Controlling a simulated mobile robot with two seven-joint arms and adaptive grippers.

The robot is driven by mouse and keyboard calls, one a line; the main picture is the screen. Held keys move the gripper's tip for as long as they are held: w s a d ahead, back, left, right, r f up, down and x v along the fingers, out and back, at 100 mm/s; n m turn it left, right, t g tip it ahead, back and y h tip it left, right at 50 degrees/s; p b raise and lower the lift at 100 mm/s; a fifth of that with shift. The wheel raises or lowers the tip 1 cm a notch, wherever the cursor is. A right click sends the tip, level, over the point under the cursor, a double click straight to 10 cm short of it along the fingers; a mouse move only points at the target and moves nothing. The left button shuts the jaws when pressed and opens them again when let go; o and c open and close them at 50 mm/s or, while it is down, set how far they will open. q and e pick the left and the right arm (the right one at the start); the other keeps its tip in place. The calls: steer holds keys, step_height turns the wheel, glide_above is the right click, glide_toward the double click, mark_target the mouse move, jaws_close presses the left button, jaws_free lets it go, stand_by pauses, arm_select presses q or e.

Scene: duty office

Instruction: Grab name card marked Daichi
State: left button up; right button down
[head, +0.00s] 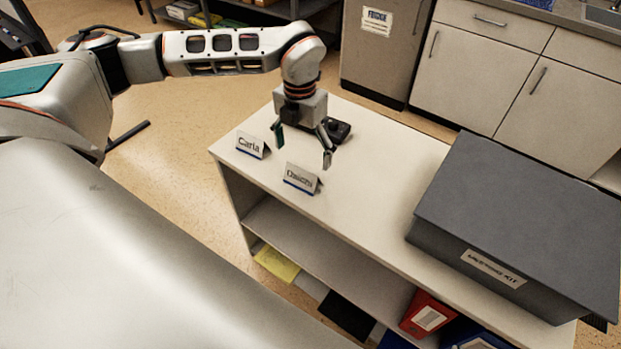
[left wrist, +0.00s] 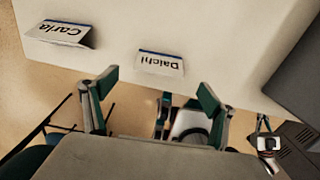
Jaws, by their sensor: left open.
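The Daichi name card (head: 302,179) is a small white tent card with a blue lower edge. It stands near the front edge of the white shelf top, and its name reads clearly in the left wrist view (left wrist: 160,64). The Carla name card (head: 252,145) stands to its left, and it also shows in the left wrist view (left wrist: 60,33). My left gripper (head: 302,146) is open and empty above the shelf top, just behind the Daichi card and apart from it. Its two fingers show in the left wrist view (left wrist: 152,95).
A small black object (head: 337,130) lies on the shelf top behind my left gripper. A large dark grey box labelled as a kit (head: 530,220) fills the right part of the shelf unit (head: 375,180). Folders, including a red binder (head: 427,312), sit on the lower shelf. Cabinets stand behind.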

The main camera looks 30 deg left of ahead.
mark_target(304, 171)
arm_select(q)
steer(key=shift+w+a+f, duration=0.1)
steer(key=shift+a+f, duration=0.05)
steer(key=shift+a, duration=0.15)
steer(key=shift+f, duration=0.4)
steer(key=f, duration=0.6)
steer(key=shift+d+f, duration=0.3)
steer(key=c, duration=0.9)
